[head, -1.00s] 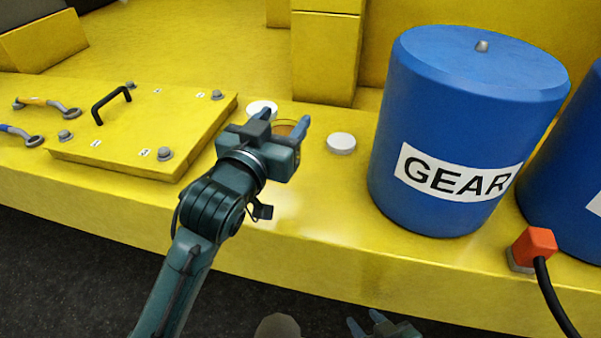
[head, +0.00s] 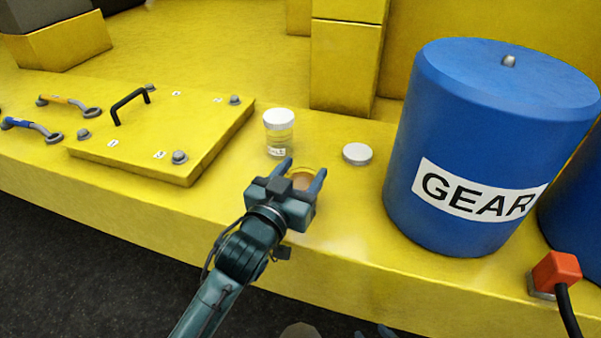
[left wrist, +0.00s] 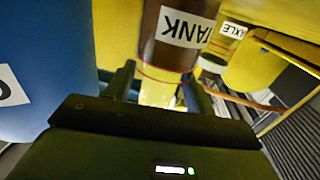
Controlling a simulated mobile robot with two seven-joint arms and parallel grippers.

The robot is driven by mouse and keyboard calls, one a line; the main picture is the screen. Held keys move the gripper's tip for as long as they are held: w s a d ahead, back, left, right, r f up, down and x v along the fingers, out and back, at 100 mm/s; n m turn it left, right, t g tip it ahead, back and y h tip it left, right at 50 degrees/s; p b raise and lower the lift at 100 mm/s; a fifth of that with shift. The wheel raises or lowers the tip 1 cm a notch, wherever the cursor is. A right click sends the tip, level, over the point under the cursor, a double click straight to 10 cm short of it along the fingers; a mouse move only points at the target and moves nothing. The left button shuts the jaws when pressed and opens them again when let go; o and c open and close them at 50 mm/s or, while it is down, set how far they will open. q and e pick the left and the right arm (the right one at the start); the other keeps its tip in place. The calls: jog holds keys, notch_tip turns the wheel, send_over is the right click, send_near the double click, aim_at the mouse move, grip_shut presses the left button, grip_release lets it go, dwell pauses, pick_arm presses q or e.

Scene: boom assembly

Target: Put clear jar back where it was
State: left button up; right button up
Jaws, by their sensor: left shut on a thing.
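My left gripper (head: 306,167) is shut on an open clear jar (head: 303,180) with brown contents, in front of the lidded jar. In the left wrist view this jar, labelled TANK (left wrist: 166,50), stands between the fingers (left wrist: 158,85), its contents dark brown and its rim clear. I cannot tell whether it touches the deck. A second clear jar (head: 279,138) with a white lid and pale yellow contents stands behind it; its AXLE label shows in the left wrist view (left wrist: 233,30). My right gripper (head: 376,332) barely shows at the bottom edge, its jaws unclear.
A loose white lid (head: 357,154) lies on the yellow deck (head: 345,215). A blue GEAR drum (head: 490,150) stands to the right, near an orange connector (head: 556,270) with a black cable. A raised yellow plate (head: 160,135) with a black handle lies left.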

pick_arm(q)
jog(key=o, duration=1.2)
jog(key=shift+f, duration=0.1)
jog(key=shift+c, duration=0.2)
jog(key=shift+r, duration=0.2)
jog(key=b+v, duration=0.2)
jog(key=v, duration=1)
jog(key=s+a+f+n+g+y, duration=0.1)
jog(key=s+a+f, duration=0.3)
jog(key=f, duration=0.8)
jog(key=s+a+f+n+g+y, duration=0.1)
jog(key=s+a+f+g+y, duration=0.2)
jog(key=f, duration=0.9)
jog(key=shift+s+a+f+g+p, duration=0.35)
jog(key=shift+s+a+g, duration=0.55)
jog(key=shift+s, duration=0.3)
